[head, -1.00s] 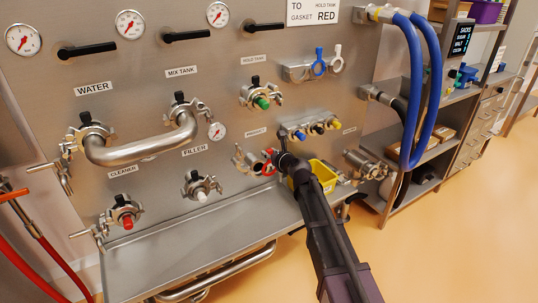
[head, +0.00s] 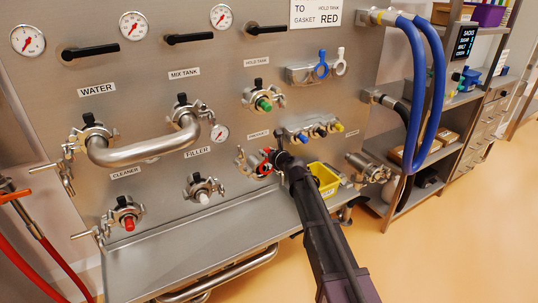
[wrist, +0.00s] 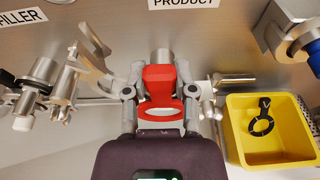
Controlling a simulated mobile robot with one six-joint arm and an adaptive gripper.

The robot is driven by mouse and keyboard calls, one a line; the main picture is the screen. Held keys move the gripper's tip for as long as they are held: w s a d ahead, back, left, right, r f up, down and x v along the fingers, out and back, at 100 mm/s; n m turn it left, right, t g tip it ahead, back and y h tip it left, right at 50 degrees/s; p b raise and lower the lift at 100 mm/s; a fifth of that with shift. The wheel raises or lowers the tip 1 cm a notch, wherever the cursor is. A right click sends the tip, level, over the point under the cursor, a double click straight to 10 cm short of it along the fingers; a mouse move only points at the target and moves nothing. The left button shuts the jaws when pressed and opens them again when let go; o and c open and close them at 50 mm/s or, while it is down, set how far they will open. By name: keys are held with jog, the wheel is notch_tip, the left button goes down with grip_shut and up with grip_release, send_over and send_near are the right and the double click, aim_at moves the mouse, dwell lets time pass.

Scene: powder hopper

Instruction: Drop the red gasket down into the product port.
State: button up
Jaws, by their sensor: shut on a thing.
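My gripper (wrist: 160,98) is shut on the red gasket (wrist: 158,75), a ring with a broad tab. In the wrist view it is held upright in front of the product port (wrist: 161,57), whose metal stub shows just behind it. The gasket hides most of the port mouth, so I cannot tell whether they touch. An opened clamp (wrist: 92,60) hangs at the port's left. In the head view the red gasket (head: 265,164) is just right of the product port (head: 247,163), at the tip of my gripper (head: 274,157).
A yellow bin (wrist: 234,130) holding a black gasket (wrist: 262,120) is right of my gripper. The filler port (head: 203,190) is lower left. The steel tray (head: 190,235) below is clear.

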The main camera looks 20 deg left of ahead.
aim_at(260, 162)
jog(key=w+a+f+b, duration=0.3)
jog(key=f+b, duration=0.1)
jog(key=shift+a+f, duration=0.2)
jog(key=shift+a, duration=0.2)
dwell(0.7)
jog(key=shift+w+f+b, duration=0.1)
jog(key=shift+f+b, duration=0.35)
jog(key=shift+b, duration=0.2)
dwell(0.5)
jog(key=shift+w+a, duration=0.15)
jog(key=shift+a, duration=0.05)
dwell(0.6)
jog(key=o, duration=1)
jog(key=shift+d, duration=0.15)
